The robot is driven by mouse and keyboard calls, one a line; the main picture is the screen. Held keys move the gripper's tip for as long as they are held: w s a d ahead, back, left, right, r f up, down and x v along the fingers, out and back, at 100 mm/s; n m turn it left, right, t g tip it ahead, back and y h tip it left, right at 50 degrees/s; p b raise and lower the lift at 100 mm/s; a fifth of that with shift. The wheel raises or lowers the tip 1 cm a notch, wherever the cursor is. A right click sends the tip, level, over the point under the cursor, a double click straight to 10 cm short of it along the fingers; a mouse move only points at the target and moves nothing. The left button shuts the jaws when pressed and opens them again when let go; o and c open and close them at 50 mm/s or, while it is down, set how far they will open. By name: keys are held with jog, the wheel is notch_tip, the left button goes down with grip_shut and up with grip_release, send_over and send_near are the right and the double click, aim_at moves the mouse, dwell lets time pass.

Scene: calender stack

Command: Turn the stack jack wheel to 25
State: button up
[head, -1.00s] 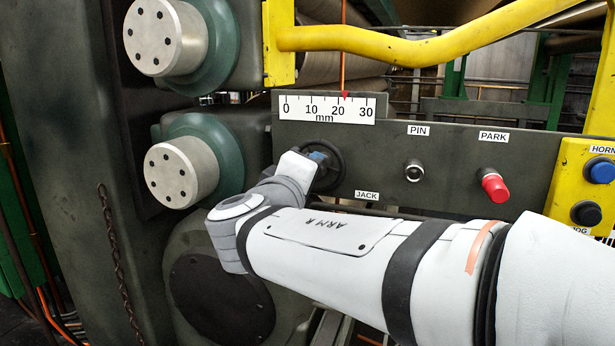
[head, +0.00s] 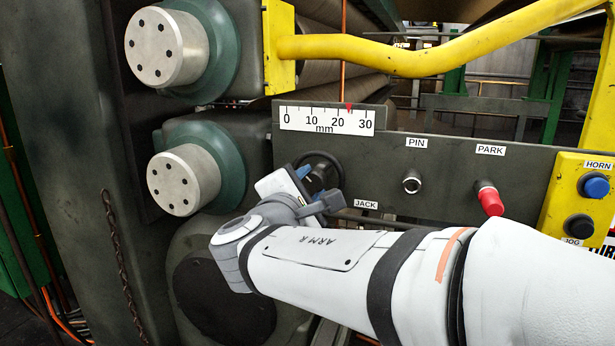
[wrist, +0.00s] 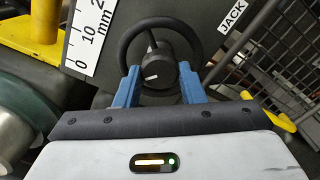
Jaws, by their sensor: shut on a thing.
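The jack wheel (head: 338,164) is a black handwheel on the dark panel, above the JACK label (head: 366,204). My gripper (head: 318,182) hides part of it in the head view. In the wrist view, the wheel's rim (wrist: 165,22) stands clear behind the blue fingers. My gripper (wrist: 160,87) is shut on the wheel's central hub (wrist: 158,74), one finger on each side. A white mark shows on the hub's face. On the white mm scale (head: 325,120), the red pointer (head: 348,106) stands between 20 and 30, at about 24.
Right of the wheel are the PIN knob (head: 411,183) and the red PARK knob (head: 489,199). A yellow box with HORN (head: 596,186) and JOG (head: 579,227) buttons is at the far right. A yellow rail (head: 430,58) crosses above. Flanged roll ends (head: 183,180) stand left.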

jog(key=n+p, duration=0.4)
jog(key=n, duration=0.1)
jog(key=shift+r, duration=0.15)
jog(key=shift+n+p, duration=1)
jog(key=shift+n, duration=0.4)
jog(key=shift+f, duration=0.2)
jog(key=o, duration=1)
jog(key=shift+s, duration=0.1)
jog(key=p+v, duration=0.1)
jog(key=v, duration=0.6)
jog(key=shift+s, duration=0.3)
